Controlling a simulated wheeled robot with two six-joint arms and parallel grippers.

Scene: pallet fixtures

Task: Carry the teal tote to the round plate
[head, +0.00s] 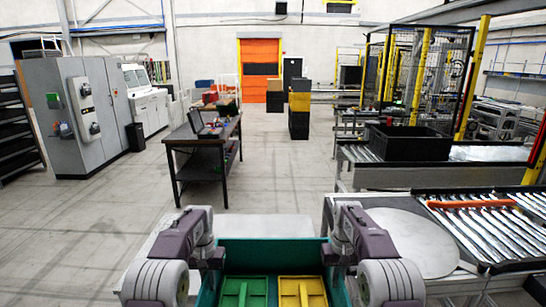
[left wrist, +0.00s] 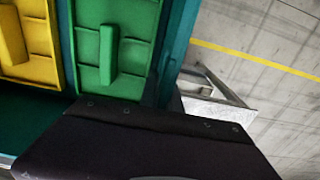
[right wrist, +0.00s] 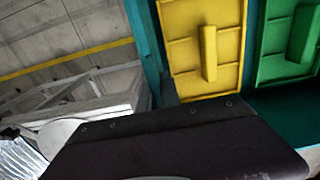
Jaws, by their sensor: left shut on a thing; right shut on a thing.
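The teal tote (head: 270,250) is at the bottom middle of the head view, between my two arms. A green panel-like piece (head: 243,291) and a yellow one (head: 302,291) lie side by side in it. My left gripper (head: 214,258) is shut on the tote's left side wall, and my right gripper (head: 330,256) is shut on its right side wall. The fingertips are largely hidden in both wrist views. The round plate (head: 412,240) is a flat grey disc to the right of the tote, partly covered by my right arm.
A roller conveyor (head: 485,228) with an orange bar adjoins the plate on the right. A black bin (head: 410,142) stands on a conveyor behind it. A dark workbench (head: 205,150) with a laptop is ahead on the left. The floor between workbench and conveyors is clear.

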